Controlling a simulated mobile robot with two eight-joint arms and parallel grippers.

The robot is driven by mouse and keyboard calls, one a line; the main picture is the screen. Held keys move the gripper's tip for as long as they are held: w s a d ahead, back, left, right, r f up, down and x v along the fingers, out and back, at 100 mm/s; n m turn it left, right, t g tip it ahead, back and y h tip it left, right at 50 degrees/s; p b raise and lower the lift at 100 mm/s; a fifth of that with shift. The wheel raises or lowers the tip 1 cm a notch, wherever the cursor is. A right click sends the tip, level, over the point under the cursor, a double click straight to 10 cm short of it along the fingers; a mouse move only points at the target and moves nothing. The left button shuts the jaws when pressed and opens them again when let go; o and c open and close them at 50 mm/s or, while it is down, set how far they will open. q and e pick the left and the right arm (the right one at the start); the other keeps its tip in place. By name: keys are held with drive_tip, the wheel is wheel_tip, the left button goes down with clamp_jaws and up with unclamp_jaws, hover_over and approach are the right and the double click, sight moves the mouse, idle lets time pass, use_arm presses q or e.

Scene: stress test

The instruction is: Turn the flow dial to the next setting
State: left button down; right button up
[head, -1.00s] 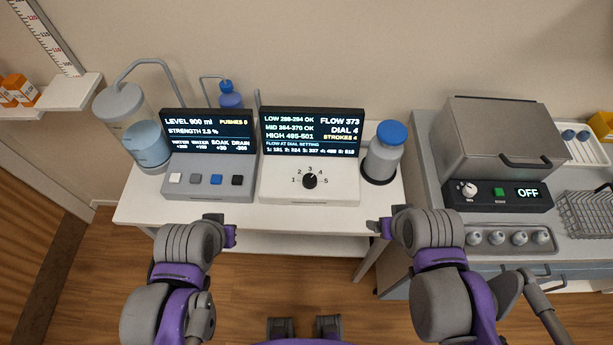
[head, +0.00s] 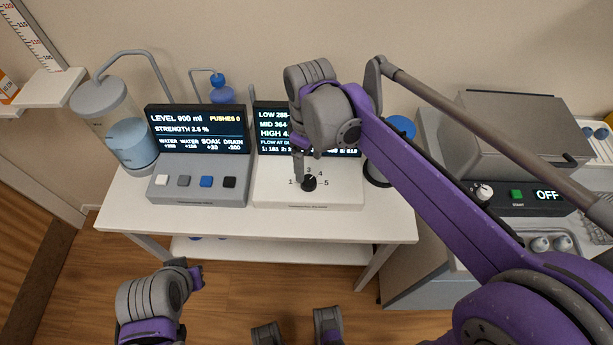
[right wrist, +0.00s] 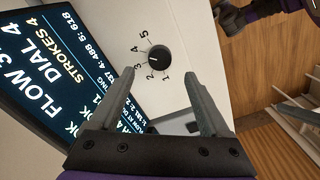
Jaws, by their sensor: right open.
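The flow dial (head: 309,183) is a black round knob on the white panel, with numbers 1 to 5 around it. In the right wrist view the dial (right wrist: 159,60) sits beyond and between the fingertips. The dark screen (right wrist: 45,75) reads DIAL 4 and STROKES 4; its full flow number is cut off. My right gripper (head: 308,163) is open over the panel, its fingertips close to the dial; I cannot tell whether they touch it. In the right wrist view the right gripper (right wrist: 156,72) is empty. My left gripper (head: 196,275) hangs low in front of the table, its jaws unclear.
Left of the dial stands a panel with several square buttons (head: 207,182) and its screen (head: 198,132). A clear tank (head: 123,132) stands further left. A blue-capped bottle (head: 401,127) is partly hidden behind my right arm. The white tabletop (head: 130,215) is clear in front.

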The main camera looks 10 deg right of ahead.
sight(309, 180)
wheel_tip(309, 180, down, 7)
drive_tip(key=shift+r+b, duration=0.15)
drive_tip(key=shift+b, duration=0.15)
clamp_jaws()
idle(0.4)
drive_tip(key=shift+m, duration=0.4)
drive_tip(key=m, duration=0.3)
drive_tip(key=shift+m+p, duration=0.35)
drive_tip(key=shift+m, duration=1.65)
